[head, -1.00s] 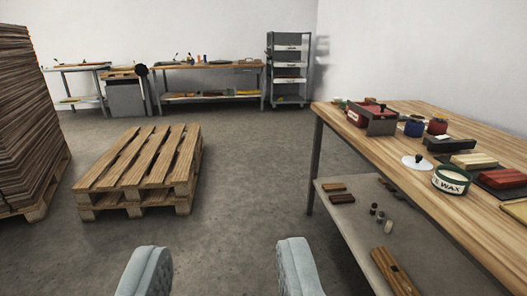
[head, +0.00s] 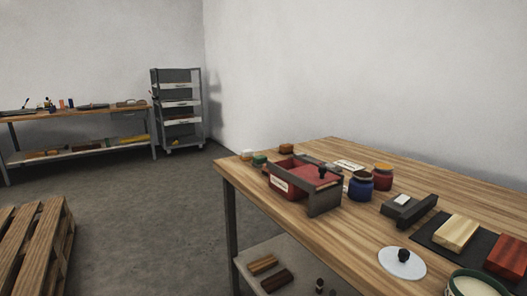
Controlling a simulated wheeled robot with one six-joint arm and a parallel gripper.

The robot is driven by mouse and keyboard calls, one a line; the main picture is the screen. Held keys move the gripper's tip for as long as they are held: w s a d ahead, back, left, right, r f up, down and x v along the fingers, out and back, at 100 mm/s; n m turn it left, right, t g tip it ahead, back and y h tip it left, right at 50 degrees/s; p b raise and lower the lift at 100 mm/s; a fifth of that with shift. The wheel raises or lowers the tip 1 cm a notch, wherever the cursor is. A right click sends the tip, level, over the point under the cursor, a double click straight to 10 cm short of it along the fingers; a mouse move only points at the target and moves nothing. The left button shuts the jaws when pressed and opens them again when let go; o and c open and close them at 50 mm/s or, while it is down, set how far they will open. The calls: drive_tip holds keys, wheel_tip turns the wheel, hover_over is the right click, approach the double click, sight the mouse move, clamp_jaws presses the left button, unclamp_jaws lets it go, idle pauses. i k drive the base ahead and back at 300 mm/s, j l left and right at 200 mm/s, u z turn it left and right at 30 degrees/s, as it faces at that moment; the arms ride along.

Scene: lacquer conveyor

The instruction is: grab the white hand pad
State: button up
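Small blocks lie at the far left corner of the wooden table (head: 340,225): a white one (head: 247,154), a green one (head: 260,160) and an orange-brown one (head: 286,148). The white block looks like the white hand pad, but it is too small to be sure. A white disc (head: 390,264) with a black knob lies flat near the table's front edge; it looks like a lid. My gripper is not in view.
A red box with a grey end plate (head: 325,200) stands just right of the small blocks. Blue (head: 361,188) and red (head: 383,178) jars, a grey block (head: 408,212) and wood samples (head: 456,233) stand farther right. Open floor (head: 150,225) lies left.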

sight(246, 155)
drive_tip(key=i+j+z, duration=0.1)
drive_tip(key=i+j, duration=0.4)
drive_tip(key=i, duration=0.3)
drive_tip(key=i+j+z, duration=0.1)
drive_tip(key=i+j, duration=0.45)
drive_tip(key=i, duration=0.25)
drive_tip(key=i+j+z, duration=0.1)
drive_tip(key=i+j, duration=0.55)
drive_tip(key=i, duration=0.15)
